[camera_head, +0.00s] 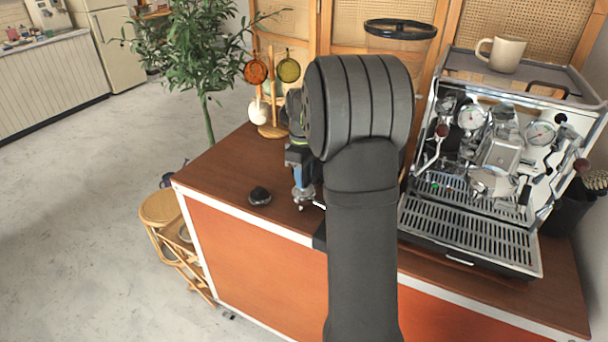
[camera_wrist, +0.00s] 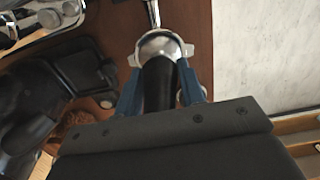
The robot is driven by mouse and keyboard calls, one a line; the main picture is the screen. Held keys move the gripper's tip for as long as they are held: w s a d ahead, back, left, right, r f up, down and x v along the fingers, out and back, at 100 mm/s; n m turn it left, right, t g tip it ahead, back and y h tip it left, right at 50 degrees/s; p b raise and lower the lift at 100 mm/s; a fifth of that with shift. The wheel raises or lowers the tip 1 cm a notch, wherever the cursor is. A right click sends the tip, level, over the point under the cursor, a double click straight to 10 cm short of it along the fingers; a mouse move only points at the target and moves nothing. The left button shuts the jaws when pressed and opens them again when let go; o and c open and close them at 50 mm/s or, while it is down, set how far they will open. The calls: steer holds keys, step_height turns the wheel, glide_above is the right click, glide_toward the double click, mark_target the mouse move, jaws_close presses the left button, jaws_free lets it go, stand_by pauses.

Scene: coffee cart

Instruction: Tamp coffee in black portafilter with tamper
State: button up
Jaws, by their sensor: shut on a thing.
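My gripper (camera_head: 301,178) is above the front left part of the brown cart top, partly hidden behind my arm in the head view. In the wrist view its blue fingers (camera_wrist: 160,92) are shut on the black handle of the portafilter (camera_wrist: 160,48). The portafilter's silver head also shows below my gripper in the head view (camera_head: 303,193). The handle points back toward my gripper and the head points away from it. Whether the head touches the cart top is unclear. A small dark, rounded piece, apparently the tamper (camera_head: 260,196), stands on the cart top left of my gripper.
The espresso machine (camera_head: 470,235) fills the cart's right side, with a cup (camera_head: 501,54) on top. A black grinder (camera_wrist: 45,85) stands beside the portafilter; its hopper (camera_head: 400,30) shows behind my arm. A cup rack (camera_head: 271,100) stands at the back left. The left cart top is mostly clear.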

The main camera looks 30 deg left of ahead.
steer(key=shift+r, duration=1.35)
steer(key=shift+r, duration=0.15)
steer(key=shift+r, duration=2.5)
